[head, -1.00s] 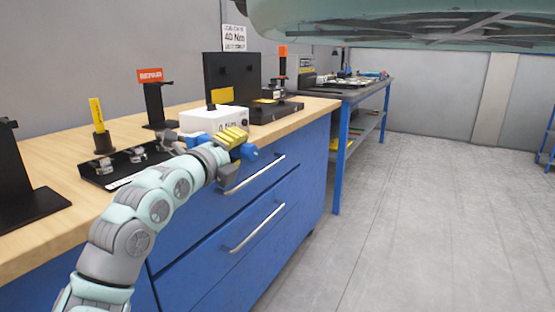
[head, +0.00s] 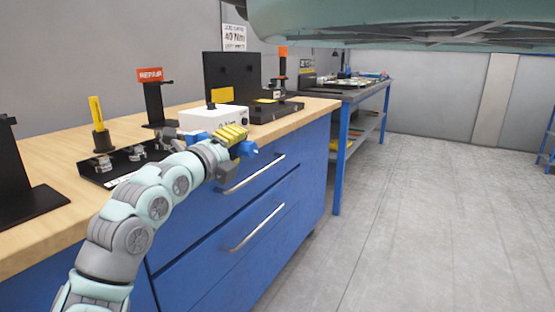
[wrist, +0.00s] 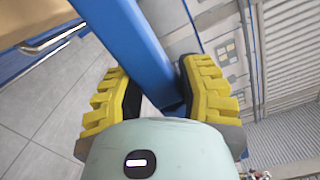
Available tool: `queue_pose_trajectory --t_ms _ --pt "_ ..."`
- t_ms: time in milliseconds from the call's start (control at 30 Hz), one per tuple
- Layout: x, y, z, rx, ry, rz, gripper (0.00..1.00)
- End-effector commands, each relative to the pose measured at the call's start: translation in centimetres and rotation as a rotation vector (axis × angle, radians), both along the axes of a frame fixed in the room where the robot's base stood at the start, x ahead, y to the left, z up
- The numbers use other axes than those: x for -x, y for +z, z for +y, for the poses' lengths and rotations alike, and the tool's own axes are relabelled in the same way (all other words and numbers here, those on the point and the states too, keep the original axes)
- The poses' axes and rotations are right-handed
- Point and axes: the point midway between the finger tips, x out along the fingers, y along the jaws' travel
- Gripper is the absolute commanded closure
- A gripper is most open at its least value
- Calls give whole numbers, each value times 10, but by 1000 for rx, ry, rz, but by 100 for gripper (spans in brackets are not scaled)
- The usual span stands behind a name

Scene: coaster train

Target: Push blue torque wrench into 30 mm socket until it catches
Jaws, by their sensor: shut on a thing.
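My gripper (head: 233,139) is at the front edge of the wooden bench. It also shows in the wrist view (wrist: 155,78), with its yellow fingers closed around the blue torque wrench (wrist: 128,35). In the head view, a blue part of the wrench (head: 249,149) shows just right of the fingers, and more blue shows to their left. Several metal sockets (head: 137,152) stand on a black tray (head: 97,180) left of my gripper. I cannot tell which is the 30 mm one. The wrench's head end is largely hidden, so whether it touches a socket is unclear.
A white box (head: 203,120) stands behind my gripper. A black stand with an orange sign (head: 150,75), a yellow-handled tool (head: 96,110) and a black panel (head: 232,75) stand on the bench. Blue drawers with metal handles lie below. The grey floor to the right is clear.

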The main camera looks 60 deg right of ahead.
Motion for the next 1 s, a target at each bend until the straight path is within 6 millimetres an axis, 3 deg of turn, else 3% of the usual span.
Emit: queue_pose_trajectory --t_ms 600,1000 --pt "0 4 0 7 2 -14 100" --pt "14 5 -2 7 -3 -15 100"
